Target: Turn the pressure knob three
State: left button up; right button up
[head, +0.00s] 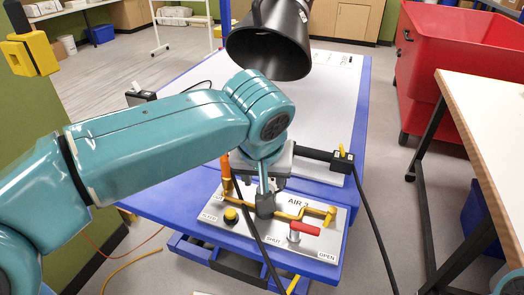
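The air panel (325,249) is a pale plate marked AIR 3, SHUT and OPEN, at the front of the blue table. A yellow pipe (289,214) runs across it. A small yellow-topped black knob (231,215) sits at its left, and a red valve handle (304,228) points right, toward the OPEN side. My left arm reaches in from the left, its gripper (265,198) pointing down over the middle of the panel. A dark grey part there may be fingertips or a fitting; I cannot tell which, or whether it touches. The pressure knob is not clearly identifiable. My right gripper is out of view.
A black hood (268,42) hangs above the white tabletop (325,95). An orange tool (226,175) stands just left of my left gripper. Black cables drape over the panel and the table's right edge. A red bin (465,60) and another table (490,110) stand at right.

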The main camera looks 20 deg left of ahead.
pick_arm(q)
jog(key=a+p+v, duration=0.1)
jog(key=v, duration=0.9)
jog(key=shift+d, duration=0.5)
jog(key=shift+s+r, duration=0.1)
jog(key=shift+s, duration=0.05)
